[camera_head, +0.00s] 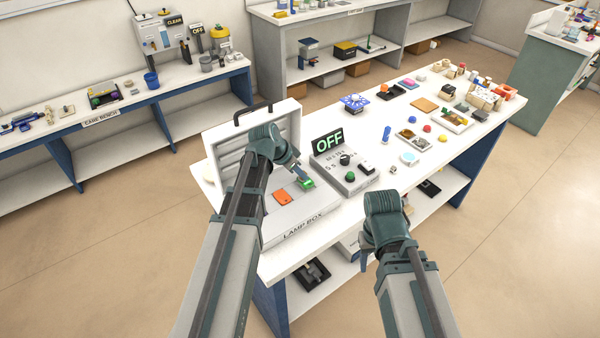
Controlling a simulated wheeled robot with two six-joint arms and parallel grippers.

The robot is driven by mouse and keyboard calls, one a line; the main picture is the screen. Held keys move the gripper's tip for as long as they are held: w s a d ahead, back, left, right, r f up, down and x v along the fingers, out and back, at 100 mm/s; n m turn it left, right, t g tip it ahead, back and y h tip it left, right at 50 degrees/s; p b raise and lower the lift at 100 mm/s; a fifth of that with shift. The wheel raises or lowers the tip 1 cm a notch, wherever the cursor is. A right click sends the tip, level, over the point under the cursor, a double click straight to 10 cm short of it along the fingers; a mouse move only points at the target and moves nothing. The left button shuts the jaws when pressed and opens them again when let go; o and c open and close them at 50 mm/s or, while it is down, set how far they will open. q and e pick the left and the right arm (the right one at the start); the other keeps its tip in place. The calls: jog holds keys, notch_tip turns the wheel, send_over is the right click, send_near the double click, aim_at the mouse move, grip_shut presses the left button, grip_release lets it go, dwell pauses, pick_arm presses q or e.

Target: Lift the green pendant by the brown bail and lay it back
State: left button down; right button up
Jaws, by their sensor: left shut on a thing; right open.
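The green pendant (308,183) is at the right part of the white lamp box (300,222), on or just above its top; I cannot tell which. My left gripper (303,178) reaches down to it from the upper left and is shut on it. The brown bail is too small and covered by the fingers to make out. An orange piece (281,197) lies on the lamp box just left of the pendant. My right gripper (365,257) is open and empty, low in front of the table's front edge, mostly hidden by its own wrist.
The lamp box's raised lid (284,122) with a dark handle stands behind my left gripper. Right of the box is a control unit with an OFF display (328,142), a green button and dark knobs. Several small coloured pieces and trays cover the table (383,160) further right.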

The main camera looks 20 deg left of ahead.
pick_arm(q)
jog(key=shift+f+b, duration=0.65)
dwell(0.5)
dwell(0.4)
jog(key=c, duration=0.7)
grip_release()
jog(key=p+v, duration=1.2)
jog(key=v, duration=0.1)
jog(key=shift+a+r, duration=0.2)
jog(key=shift+r, duration=0.15)
jog(key=shift+s+d, duration=0.1)
jog(key=shift+s, duration=0.05)
